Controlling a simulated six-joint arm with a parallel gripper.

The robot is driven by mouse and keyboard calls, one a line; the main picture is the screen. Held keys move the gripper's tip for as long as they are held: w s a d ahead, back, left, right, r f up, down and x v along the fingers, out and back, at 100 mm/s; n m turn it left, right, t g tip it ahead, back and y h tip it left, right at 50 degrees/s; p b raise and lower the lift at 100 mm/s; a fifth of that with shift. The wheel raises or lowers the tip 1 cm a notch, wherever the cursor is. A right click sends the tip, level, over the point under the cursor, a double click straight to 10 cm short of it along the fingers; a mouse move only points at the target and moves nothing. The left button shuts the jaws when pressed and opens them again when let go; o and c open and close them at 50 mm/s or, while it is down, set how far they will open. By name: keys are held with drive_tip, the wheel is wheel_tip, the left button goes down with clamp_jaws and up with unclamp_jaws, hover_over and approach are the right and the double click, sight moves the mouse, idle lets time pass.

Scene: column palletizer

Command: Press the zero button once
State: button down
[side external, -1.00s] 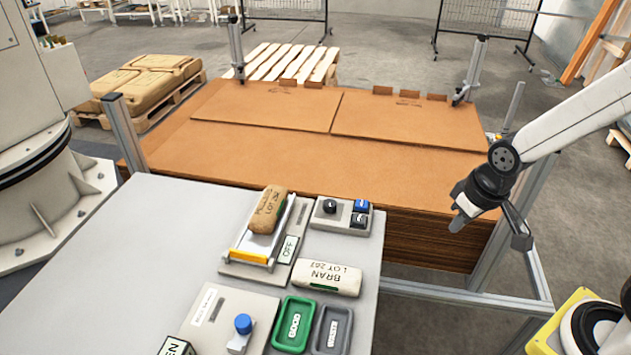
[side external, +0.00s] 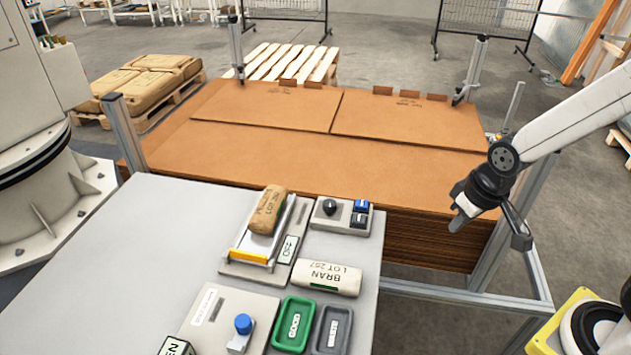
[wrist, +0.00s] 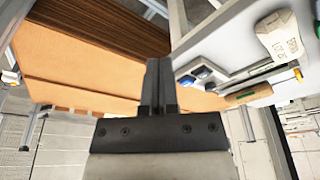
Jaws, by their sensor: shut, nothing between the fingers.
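A small grey control box (side external: 344,226) sits at the right rear of the grey table. My gripper (wrist: 158,75) is shut and empty. In the side external view my gripper (side external: 520,238) hangs right of the table, well apart from the box.
A brown bag (side external: 267,210) lies on a scale-like stand left of the box. A white BRAN bag (side external: 326,278) lies in front. Green (side external: 277,339) and grey (side external: 317,345) trays and a blue knob (side external: 243,324) are nearer. A cardboard-topped stack (side external: 300,150) stands behind the table.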

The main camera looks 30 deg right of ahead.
drive_tip(key=w+a+r+n+t+y, duration=0.1)
drive_tip(key=w+a+n+t, duration=0.3)
drive_tip(key=w, duration=0.4)
drive_tip(key=r+n+t+h, duration=0.1)
drive_tip(key=r+n+t, duration=0.1)
drive_tip(key=n+t, duration=0.15)
hover_over(362, 220)
drive_tip(key=shift+n+g, duration=0.45)
drive_tip(key=shift+f, duration=0.15)
drive_tip(key=shift+f, duration=4.3)
